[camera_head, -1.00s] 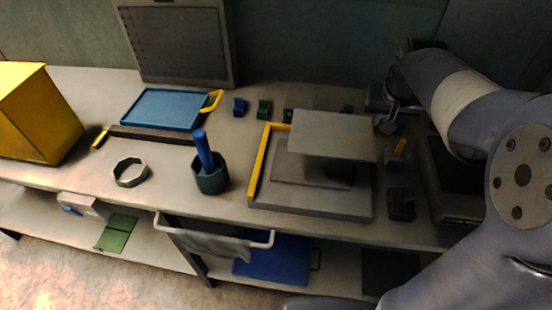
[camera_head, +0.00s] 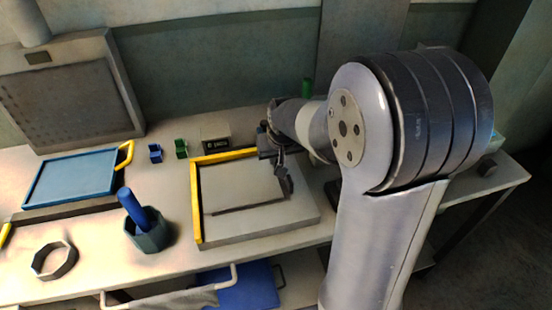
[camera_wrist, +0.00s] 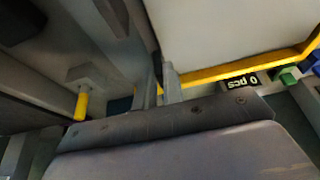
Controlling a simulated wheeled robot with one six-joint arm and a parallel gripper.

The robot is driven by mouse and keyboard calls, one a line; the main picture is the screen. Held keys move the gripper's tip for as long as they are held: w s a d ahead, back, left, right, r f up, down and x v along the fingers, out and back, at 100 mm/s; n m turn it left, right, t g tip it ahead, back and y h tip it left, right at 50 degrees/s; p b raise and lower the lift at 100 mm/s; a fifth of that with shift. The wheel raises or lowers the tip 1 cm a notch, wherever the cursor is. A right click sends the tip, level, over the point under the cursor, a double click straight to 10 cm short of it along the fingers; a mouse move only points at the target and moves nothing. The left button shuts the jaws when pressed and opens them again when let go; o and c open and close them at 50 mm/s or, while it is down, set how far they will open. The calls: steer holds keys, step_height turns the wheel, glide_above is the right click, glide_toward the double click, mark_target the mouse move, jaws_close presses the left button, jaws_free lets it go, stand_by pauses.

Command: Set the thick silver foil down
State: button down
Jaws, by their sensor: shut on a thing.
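The silver foil (camera_head: 240,185) is a flat light grey sheet over the grey platform (camera_head: 265,226) with yellow rails (camera_head: 195,205) along its left and back sides. My gripper (camera_head: 284,178) is shut on the sheet's right edge. In the wrist view the foil (camera_wrist: 225,35) spreads out from between my fingers (camera_wrist: 166,85), close to the yellow rail (camera_wrist: 215,72). A thin dark strip shows under the foil's front edge. I cannot tell whether the foil touches the surface beneath. The platform's middle is hidden by the foil.
A small display (camera_head: 216,147) reading "0 pcs" stands behind the back rail, beside green (camera_head: 181,148) and blue (camera_head: 155,153) blocks. Left are a teal cup (camera_head: 148,236) with a blue handle, a blue tray (camera_head: 72,178) and a grey ring (camera_head: 54,260).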

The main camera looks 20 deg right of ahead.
steer(key=shift+f, duration=0.25)
steer(key=shift+f, duration=0.2)
steer(key=c, duration=1.5)
jaws_free()
steer(key=shift+r, duration=0.1)
steer(key=shift+s+r, duration=0.1)
steer(key=shift+r, duration=0.4)
steer(key=v, duration=1.1)
steer(key=shift+s, duration=0.15)
